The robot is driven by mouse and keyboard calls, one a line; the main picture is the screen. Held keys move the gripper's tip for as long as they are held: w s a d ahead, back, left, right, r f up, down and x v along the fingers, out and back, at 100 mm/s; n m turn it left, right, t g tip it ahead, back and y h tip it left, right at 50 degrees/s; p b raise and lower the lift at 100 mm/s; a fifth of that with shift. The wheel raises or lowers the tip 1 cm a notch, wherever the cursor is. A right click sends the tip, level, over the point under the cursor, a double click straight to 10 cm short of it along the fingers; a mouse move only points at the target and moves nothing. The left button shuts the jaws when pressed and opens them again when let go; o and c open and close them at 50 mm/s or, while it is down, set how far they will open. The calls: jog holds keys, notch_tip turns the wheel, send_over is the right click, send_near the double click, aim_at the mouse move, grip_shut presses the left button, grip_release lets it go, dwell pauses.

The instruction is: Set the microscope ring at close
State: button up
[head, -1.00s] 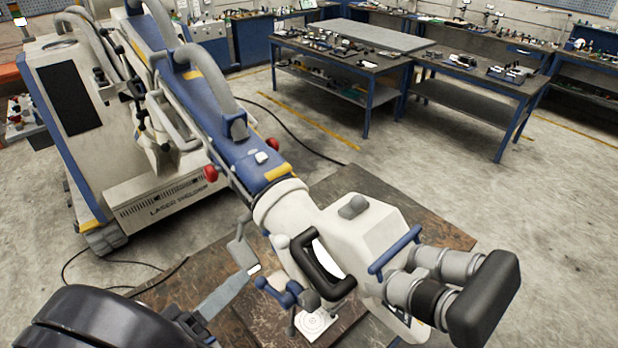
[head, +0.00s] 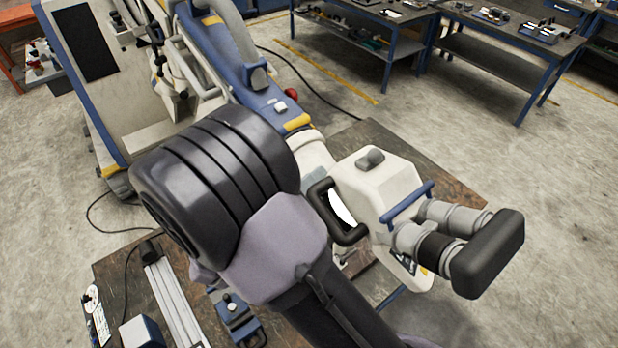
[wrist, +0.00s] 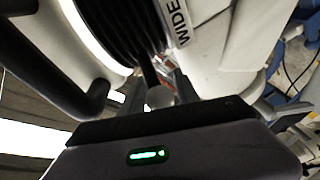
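The microscope head (head: 376,190) is white, with grey and black eyepieces (head: 452,250), in the middle right of the head view. In the wrist view a black ribbed ring (wrist: 115,30) sits at the top, beside a white housing (wrist: 225,60) with a "WIDE" label (wrist: 178,22). A thin dark lever (wrist: 148,72) comes down from the ring. My gripper (wrist: 160,90) is just below the ring, its two grey fingers apart with the lever and a pale round knob between them. Contact cannot be told. My arm hides the gripper and ring in the head view.
The black loop handle (head: 335,215) is close beside my arm; it also shows at the left in the wrist view (wrist: 60,85). A bench with a blue device (head: 235,315) lies below. The blue microscope boom (head: 265,100) rises behind. Open floor (head: 550,200) lies to the right.

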grip_shut()
dwell(1.4)
